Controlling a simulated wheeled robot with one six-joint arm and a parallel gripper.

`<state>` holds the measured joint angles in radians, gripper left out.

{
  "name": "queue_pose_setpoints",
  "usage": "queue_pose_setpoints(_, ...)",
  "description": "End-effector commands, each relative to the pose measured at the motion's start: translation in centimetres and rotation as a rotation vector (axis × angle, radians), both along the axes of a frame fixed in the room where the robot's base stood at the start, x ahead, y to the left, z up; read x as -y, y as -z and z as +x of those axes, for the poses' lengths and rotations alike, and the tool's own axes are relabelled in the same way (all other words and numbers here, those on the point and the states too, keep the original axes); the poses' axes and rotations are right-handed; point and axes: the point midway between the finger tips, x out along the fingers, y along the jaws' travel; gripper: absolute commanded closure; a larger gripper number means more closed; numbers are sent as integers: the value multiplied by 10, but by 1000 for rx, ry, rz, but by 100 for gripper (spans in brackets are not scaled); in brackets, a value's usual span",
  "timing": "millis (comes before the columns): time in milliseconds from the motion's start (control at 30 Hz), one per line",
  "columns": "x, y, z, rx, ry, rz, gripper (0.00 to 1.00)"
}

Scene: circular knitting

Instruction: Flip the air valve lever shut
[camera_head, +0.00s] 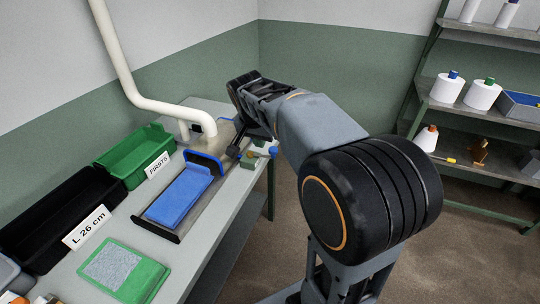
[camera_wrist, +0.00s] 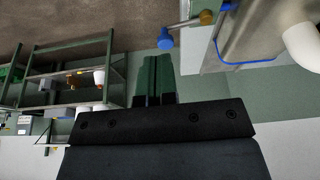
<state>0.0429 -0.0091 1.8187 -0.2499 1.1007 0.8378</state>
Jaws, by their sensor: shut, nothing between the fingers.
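The air valve lever appears to be the grey rod with a blue knob (camera_wrist: 165,40) in the wrist view. It runs from a brass-coloured fitting (camera_wrist: 207,17) beside the bench end. In the head view the blue knob (camera_head: 273,151) shows at the far right end of the bench, just right of my gripper (camera_head: 235,151). My gripper's fingers (camera_wrist: 156,72) are together and empty. In the wrist view the knob lies just beyond the fingertips, and I see no clear contact. The arm hides part of the valve area in the head view.
A white pipe (camera_head: 130,85) comes down the wall to the bench. A blue pad (camera_head: 178,198), a green bin (camera_head: 130,155), a black bin (camera_head: 45,225) and a green-edged pad (camera_head: 120,270) are on the bench. A shelf rack (camera_head: 440,105) stands at the right.

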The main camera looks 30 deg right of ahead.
Motion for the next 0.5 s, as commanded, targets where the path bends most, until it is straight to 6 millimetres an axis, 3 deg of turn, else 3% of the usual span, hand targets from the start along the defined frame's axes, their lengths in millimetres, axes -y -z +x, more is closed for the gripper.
queue_pose_setpoints(500, 3, 7, 5, -1, 19, -1, 100)
